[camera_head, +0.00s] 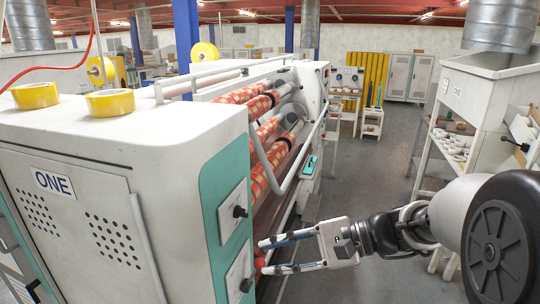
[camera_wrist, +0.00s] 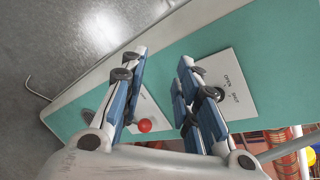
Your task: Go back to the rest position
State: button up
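My gripper (camera_head: 264,257) reaches left toward the teal end face of the white machine (camera_head: 100,139) marked ONE. Its two fingers are spread apart with nothing visibly held between them. In the wrist view, my gripper (camera_wrist: 163,62) also shows open, over the teal panel (camera_wrist: 210,50). A red round knob or button (camera_wrist: 144,125) on a white plate shows between the fingers, near the left one. Whether a finger touches the panel I cannot tell.
Yellow tape rolls (camera_head: 110,102) sit on the machine top. Black knobs (camera_head: 240,211) stick out from its end plates. Red patterned rollers (camera_head: 262,180) lie behind a bent rail. A shelf unit (camera_head: 470,130) stands right. Grey floor (camera_head: 375,180) between is clear.

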jog(key=s+d+f+n+g+h, duration=0.1)
jog(key=s+d+f+n+h, duration=0.15)
jog(key=s+n+h, duration=0.85)
jog(key=s+d+f+t+h, duration=0.1)
jog(key=s+d+t+h, duration=0.1)
jog(key=s+d, duration=0.6)
jog(key=shift+s+d+t+h, duration=0.3)
jog(key=shift+s+t, duration=0.3)
jog(key=shift+t, duration=0.3)
jog(key=shift+a+f, duration=0.1)
